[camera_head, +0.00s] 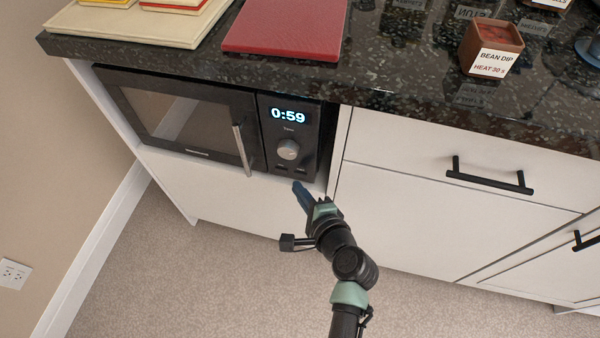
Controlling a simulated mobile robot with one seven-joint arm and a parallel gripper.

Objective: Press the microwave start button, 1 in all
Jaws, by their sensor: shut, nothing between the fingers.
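The black microwave (170,112) is built into the white cabinet under the counter, at the upper left. Its door is shut, with a vertical silver handle (241,150) on the right side. The display (288,115) reads 0:59. A round silver knob (288,149) sits below it, with small dark buttons (299,170) along the bottom of the panel. Which one is the start button is too small to read. My gripper (297,188) is shut and empty, with its fingertips just below the panel's lower edge in the picture. Whether it touches anything cannot be told.
The dark speckled counter (400,80) overhangs above the microwave. On it are a red board (287,27), a cream board (125,27) and a bean dip container (490,47). Drawer handles (490,175) stick out at the right. The carpet (190,270) in front is clear.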

